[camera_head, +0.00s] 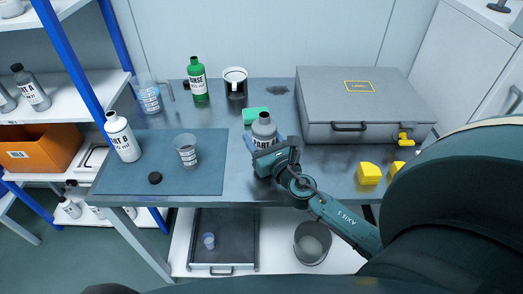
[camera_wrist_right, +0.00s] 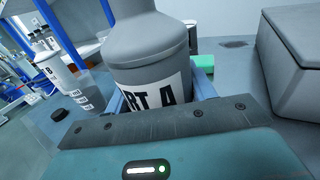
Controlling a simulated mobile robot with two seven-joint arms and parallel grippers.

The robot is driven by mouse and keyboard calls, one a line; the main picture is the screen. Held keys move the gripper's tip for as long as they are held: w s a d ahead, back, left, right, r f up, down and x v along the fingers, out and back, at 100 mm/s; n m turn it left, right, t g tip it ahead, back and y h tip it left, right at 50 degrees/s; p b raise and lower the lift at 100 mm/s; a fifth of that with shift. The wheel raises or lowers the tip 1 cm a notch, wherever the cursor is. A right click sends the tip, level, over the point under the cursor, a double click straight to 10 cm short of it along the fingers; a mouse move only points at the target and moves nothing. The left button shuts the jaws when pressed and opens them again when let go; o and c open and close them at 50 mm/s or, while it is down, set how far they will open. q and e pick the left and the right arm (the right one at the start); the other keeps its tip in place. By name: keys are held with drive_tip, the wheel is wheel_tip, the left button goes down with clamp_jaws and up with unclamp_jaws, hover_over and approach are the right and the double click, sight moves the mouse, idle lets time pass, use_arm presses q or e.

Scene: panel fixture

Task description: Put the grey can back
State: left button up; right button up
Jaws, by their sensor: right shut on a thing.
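The grey can (camera_head: 264,125) has a narrower neck and a white label reading "PART A". It is upright at the middle of the bench, in front of the green block. My right gripper (camera_head: 267,147) is shut on it, with blue fingers on either side of its body. In the right wrist view the grey can (camera_wrist_right: 152,55) fills the middle between the fingers (camera_wrist_right: 160,98). Its base is hidden, so I cannot tell whether it touches the bench. My left gripper is not in view.
A white "PART B" bottle (camera_head: 122,138), a clear cup (camera_head: 187,150) and a black cap (camera_head: 155,178) are on the blue mat (camera_head: 205,180). A grey case (camera_head: 365,95) is right; shelves (camera_head: 100,85) are left.

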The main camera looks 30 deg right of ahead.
wheel_tip(320, 180, down, 2)
drive_tip(key=shift+b, duration=0.4)
drive_tip(key=shift+f, duration=0.25)
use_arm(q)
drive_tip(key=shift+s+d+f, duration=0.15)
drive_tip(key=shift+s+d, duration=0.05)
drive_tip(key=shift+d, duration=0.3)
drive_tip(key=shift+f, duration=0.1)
use_arm(e)
drive_tip(key=o, duration=0.8)
drive_tip(key=shift+f+b, duration=0.2)
drive_tip(key=shift+b, duration=0.1)
drive_tip(key=o, duration=0.5)
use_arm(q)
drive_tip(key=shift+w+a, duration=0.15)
use_arm(e)
drive_tip(key=shift+r, duration=0.1)
